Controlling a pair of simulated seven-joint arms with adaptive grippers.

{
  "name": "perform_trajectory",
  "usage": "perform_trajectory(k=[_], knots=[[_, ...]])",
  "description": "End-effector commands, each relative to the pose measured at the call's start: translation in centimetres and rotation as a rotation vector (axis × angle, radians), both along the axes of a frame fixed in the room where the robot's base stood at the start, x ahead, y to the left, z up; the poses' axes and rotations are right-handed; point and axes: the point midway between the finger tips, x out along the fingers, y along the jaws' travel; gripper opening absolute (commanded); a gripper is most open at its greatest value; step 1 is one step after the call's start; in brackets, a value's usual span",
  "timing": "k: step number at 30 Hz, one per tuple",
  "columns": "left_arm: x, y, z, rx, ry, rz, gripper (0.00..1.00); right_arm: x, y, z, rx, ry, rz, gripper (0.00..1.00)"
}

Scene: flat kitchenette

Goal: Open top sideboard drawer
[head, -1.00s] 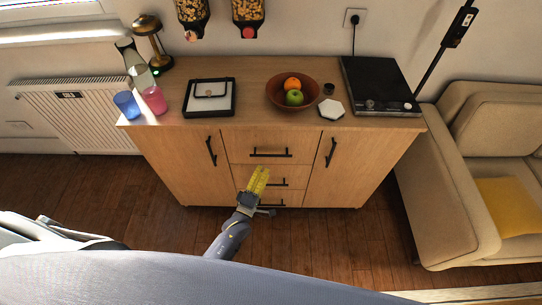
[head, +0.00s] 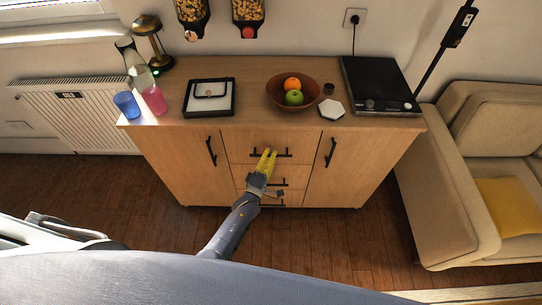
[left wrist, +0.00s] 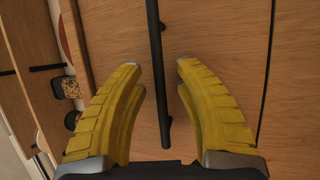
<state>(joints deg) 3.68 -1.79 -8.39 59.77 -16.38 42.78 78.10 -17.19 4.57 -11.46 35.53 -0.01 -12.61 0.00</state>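The wooden sideboard (head: 385,152) has a top drawer (head: 240,142) that looks shut, its front level with the doors. A black bar handle (head: 286,154) runs across that drawer; it also shows in the left wrist view (left wrist: 155,50). My left gripper (head: 267,153) has yellow fingers and is at this handle. In the left wrist view its fingers (left wrist: 159,72) are spread, one on each side of the bar, with visible gaps, near one end of it. The fingers hide part of the handle in the head view. My right gripper is in neither view.
Two lower drawers (head: 297,171) and side doors with black handles (head: 211,151) flank the spot. On top are a fruit bowl (head: 308,101), hob (head: 376,88), tray (head: 189,108), cups (head: 127,104) and carafe. A sofa (head: 436,170) stands right; floor in front is clear.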

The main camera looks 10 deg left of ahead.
Motion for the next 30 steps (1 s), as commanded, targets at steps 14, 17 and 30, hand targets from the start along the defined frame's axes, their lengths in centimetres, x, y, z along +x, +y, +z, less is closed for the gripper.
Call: perform_trajectory(k=[14, 17, 30], knots=[[0.0, 0.0, 0.0, 0.000, 0.000, 0.000, 0.00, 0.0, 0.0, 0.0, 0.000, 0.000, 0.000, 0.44], [0.0, 0.0, 0.0, 0.000, 0.000, 0.000, 0.00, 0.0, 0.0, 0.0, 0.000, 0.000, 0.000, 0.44], [-1.8, -1.9, 0.0, -0.002, -0.001, -0.026, 0.00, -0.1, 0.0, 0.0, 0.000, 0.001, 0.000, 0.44]])
